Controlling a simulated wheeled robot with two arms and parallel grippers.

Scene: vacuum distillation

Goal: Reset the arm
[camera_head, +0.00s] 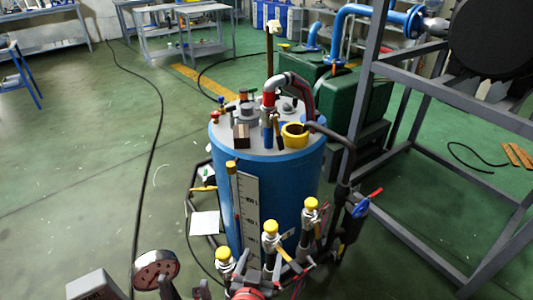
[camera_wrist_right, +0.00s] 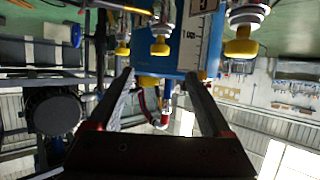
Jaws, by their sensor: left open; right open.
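My right gripper (camera_wrist_right: 160,76) shows in the right wrist view, its two dark fingers spread apart with nothing between them. Behind the fingers is the blue tank (camera_wrist_right: 172,58), seen upside down. In the head view the same tank (camera_head: 283,193) stands upright in the middle, with fittings, a red and grey hose (camera_head: 299,88) and a yellow ring (camera_head: 294,134) on its lid. I cannot make out my left gripper in either view. In the head view I cannot make out my right gripper.
Yellow-capped valves (camera_head: 270,230) stand at the tank's front, and a white scale (camera_head: 250,215) is on its side. A grey metal frame (camera_head: 440,85) with a black drum stands at right. Green machinery (camera_head: 355,100) is behind. The green floor (camera_head: 80,170) at left is mostly clear, crossed by a cable.

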